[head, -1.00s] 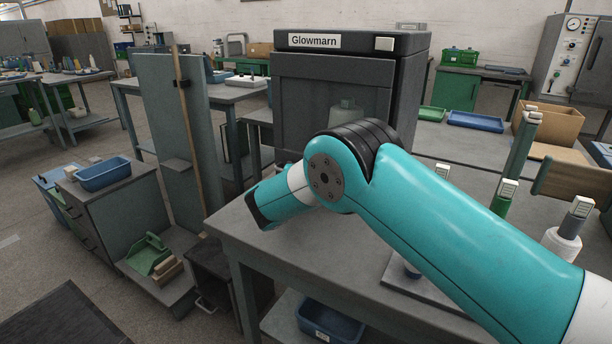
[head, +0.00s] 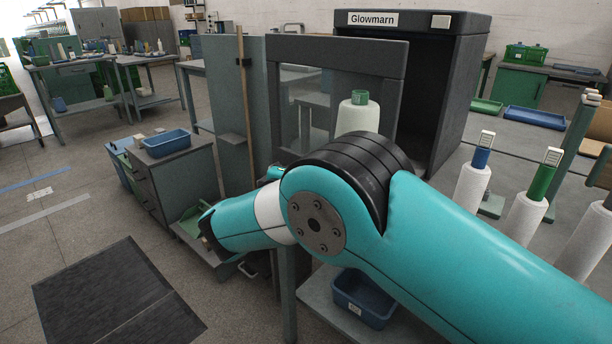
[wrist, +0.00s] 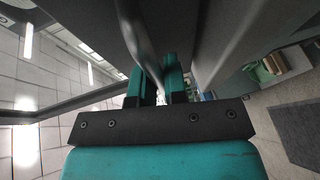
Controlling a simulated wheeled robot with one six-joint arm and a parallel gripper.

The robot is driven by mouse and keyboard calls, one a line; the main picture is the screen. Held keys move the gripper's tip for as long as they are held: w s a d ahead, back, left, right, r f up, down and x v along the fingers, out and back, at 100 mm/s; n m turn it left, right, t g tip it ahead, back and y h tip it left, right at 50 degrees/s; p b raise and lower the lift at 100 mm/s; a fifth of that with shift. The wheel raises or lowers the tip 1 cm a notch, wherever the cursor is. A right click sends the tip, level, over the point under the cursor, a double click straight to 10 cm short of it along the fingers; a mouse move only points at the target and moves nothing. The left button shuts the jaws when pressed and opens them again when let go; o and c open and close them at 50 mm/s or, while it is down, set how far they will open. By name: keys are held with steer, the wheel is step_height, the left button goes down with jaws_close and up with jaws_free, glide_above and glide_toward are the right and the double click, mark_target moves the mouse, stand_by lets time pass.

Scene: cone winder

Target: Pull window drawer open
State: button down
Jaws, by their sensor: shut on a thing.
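The dark grey cabinet labelled Glowmarn (head: 440,22) stands on the bench with its front open and a dark inside showing. The window drawer's grey front frame (head: 335,48) stands well out from it, with a clear pane. A white cone with a green top (head: 358,118) shows beside the frame, partly behind my arm. In the wrist view my gripper's teal fingers (wrist: 160,78) are closed around a grey bar-like handle (wrist: 145,45) on the drawer front. In the head view my arm hides the fingers and the handle.
A tall grey panel with a wooden pole (head: 243,110) stands just left of the drawer. A low cabinet with a blue tray (head: 166,143) is farther left. Several white yarn cones (head: 472,190) stand on the right. Open floor with a dark mat (head: 115,295) lies at front left.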

steer(key=shift+s+a, duration=0.55)
steer(key=shift+a, duration=0.05)
steer(key=c, duration=1.5)
jaws_free()
steer(key=shift+d, duration=0.1)
steer(key=v, duration=1.7)
steer(key=shift+s+r, duration=0.1)
steer(key=shift+s, duration=0.05)
